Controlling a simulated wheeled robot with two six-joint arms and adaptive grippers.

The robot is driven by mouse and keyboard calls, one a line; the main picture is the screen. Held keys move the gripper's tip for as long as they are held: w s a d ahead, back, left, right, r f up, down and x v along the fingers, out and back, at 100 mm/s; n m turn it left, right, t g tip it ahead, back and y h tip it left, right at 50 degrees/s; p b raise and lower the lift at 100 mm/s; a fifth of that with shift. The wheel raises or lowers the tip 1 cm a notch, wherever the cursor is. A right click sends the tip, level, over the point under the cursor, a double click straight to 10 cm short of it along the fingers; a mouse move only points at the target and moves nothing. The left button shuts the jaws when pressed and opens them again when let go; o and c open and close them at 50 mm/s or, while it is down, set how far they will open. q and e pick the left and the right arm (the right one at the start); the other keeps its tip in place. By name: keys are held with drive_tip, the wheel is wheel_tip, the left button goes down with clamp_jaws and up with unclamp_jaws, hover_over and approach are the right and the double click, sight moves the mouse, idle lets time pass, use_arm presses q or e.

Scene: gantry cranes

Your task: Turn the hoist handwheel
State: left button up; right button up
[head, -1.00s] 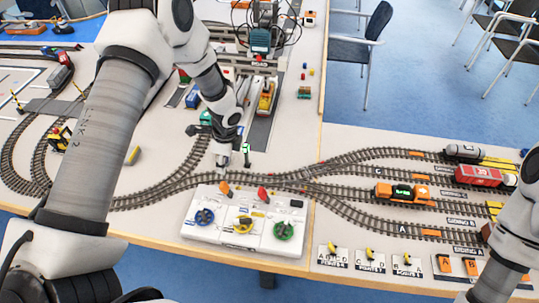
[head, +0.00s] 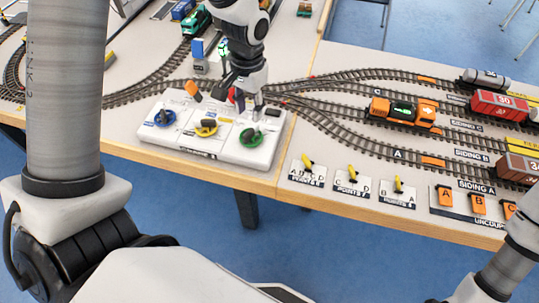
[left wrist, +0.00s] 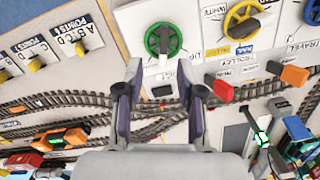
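A white control panel (head: 222,152) at the table's front edge carries a blue handwheel (head: 164,118), a yellow handwheel (head: 206,128) and a green handwheel (head: 251,137). Their labels are too small or cut off for me to tell which is the hoist's. My left gripper (head: 244,100) is over the panel's back edge, behind the green wheel. In the left wrist view, its two fingers (left wrist: 159,72) are spread and empty, and the green handwheel (left wrist: 163,39) lies beyond the tips, roughly centred between them. My right gripper is out of view.
Orange (left wrist: 294,75) and red (left wrist: 223,90) levers rise from the panel's back edge near my left gripper. Model tracks run behind the panel. Yellow point levers (head: 352,173) and orange uncoupler switches (head: 478,206) sit to the right.

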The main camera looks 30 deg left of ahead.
sight(252, 129)
use_arm(q)
drive_tip(key=f, duration=0.2)
drive_tip(key=w+a, duration=0.1)
drive_tip(key=shift+f+t+b, duration=0.3)
drive_tip(key=shift+f+t, duration=0.1)
drive_tip(key=f, duration=0.4)
drive_tip(key=shift+d+f, duration=0.15)
drive_tip(key=shift+d, duration=0.25)
drive_tip(key=shift+w+a+f, duration=0.1)
drive_tip(key=shift+a+f, duration=0.05)
drive_tip(key=shift+f, duration=0.4)
clamp_jaws()
